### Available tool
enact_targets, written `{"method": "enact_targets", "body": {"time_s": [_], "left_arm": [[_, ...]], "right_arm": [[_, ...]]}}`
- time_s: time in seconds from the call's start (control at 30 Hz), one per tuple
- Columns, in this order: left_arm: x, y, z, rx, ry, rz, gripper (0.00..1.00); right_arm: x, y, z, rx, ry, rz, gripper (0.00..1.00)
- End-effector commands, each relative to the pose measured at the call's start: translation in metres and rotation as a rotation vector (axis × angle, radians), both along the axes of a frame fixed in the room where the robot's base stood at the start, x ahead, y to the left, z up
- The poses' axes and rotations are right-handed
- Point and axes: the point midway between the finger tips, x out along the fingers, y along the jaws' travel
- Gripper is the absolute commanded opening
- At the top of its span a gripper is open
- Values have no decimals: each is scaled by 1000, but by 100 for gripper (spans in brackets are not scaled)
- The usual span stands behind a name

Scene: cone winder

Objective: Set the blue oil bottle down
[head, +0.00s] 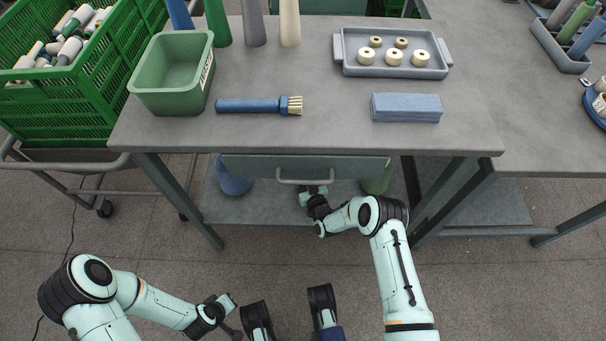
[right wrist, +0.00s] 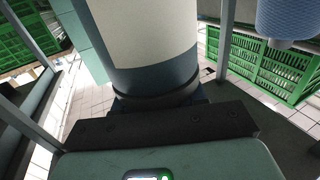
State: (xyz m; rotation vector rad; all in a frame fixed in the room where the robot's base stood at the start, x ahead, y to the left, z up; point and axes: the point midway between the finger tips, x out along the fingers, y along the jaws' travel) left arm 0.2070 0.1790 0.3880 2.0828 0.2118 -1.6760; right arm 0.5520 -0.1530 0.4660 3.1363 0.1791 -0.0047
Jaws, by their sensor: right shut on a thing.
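The blue oil bottle (right wrist: 150,82) fills the top middle of the right wrist view, a blue-grey cylinder with a wide cream label. My right gripper (right wrist: 160,122) is shut on it; its dark finger bar lies across the bottle's lower part. In the head view my right gripper (head: 314,196) reaches in under the drawer, over the lower shelf (head: 275,206). The bottle is hidden there by the drawer and tabletop. Whether its base touches the shelf I cannot tell. My left gripper (head: 233,316) is open and empty, low in front of the table.
A blue rounded thing (head: 233,180) and a green one (head: 378,180) stand on the shelf either side of my right gripper. The drawer (head: 250,167) hangs close above. On the tabletop are a green bin (head: 170,95), brush (head: 250,105), grey tray (head: 350,67) and blue block (head: 406,108).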

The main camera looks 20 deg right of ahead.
Motion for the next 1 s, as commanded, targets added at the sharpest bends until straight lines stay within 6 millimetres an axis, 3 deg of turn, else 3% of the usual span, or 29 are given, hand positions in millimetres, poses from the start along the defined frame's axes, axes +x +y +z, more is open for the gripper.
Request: {"method": "enact_targets", "body": {"time_s": [0.43, 0.47, 0.5, 0.53, 0.9, 1.0], "left_arm": [[-5, 1, -4, -1, 18, 1, 0], [-5, 1, -4, -1, 18, 1, 0], [-5, 1, -4, -1, 17, 1, 0], [-5, 1, -3, -1, 17, 1, 0], [-1, 0, 1, -1, 3, 0, 0], [1, -2, 9, -3, -8, -4, 0]], "right_arm": [[1, 0, 0, 1, -5, 0, 0], [0, 0, -1, 0, -3, 0, 50], [0, 0, -1, 0, -3, 0, 63], [0, 0, 0, 0, -3, 0, 66], [1, 0, 3, 0, -3, 0, 66], [-12, -2, 3, 1, 1, 0, 66]]}}
